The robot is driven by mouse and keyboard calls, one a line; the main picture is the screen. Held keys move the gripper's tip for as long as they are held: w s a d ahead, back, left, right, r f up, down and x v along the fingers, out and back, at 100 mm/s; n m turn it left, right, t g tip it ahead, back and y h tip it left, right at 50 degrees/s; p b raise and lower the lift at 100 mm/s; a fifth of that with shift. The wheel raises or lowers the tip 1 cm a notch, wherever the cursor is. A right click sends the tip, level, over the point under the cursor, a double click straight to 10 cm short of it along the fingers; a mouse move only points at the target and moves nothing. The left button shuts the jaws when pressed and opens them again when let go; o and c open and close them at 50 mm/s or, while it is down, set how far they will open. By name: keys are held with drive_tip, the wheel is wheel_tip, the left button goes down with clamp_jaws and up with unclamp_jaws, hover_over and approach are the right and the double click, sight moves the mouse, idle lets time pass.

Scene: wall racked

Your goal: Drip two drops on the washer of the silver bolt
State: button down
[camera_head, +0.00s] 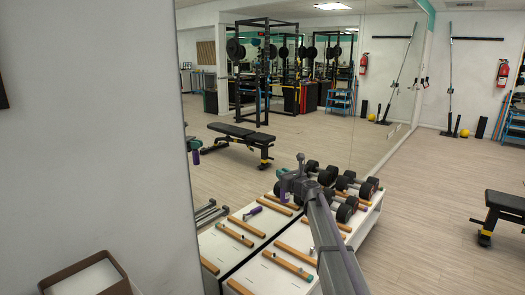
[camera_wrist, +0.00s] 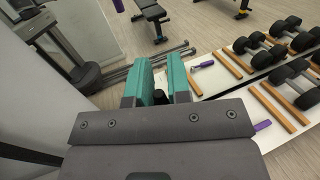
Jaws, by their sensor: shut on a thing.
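A small purple part (camera_head: 277,188) shows under the fingers in the head view, seemingly the held dropper. The mirror shows a teal and purple reflection (camera_head: 195,147) of this end. A small pale upright piece (camera_head: 311,250) on the shelf below my arm may be the silver bolt; it is too small to tell, and no washer can be made out.
Wooden strips (camera_head: 287,263) lie across the shelf (camera_head: 322,236). Several dumbbells (camera_head: 346,209) stand to the right. A purple-handled thing (camera_wrist: 262,125) lies near the strips in the wrist view. The mirror doubles the shelf. A brown-rimmed bin (camera_head: 74,270) stands at lower left.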

wheel_tip(320, 180, up, 6)
drive_tip(key=p, duration=0.3)
drive_tip(key=shift+r, duration=0.2)
wheel_tip(320, 180, down, 61)
drive_tip(key=b, duration=6.1)
drive_tip(key=shift+f, duration=0.2)
drive_tip(key=c, duration=1.1)
unclamp_jaws()
drive_tip(key=shift+r, duration=0.15)
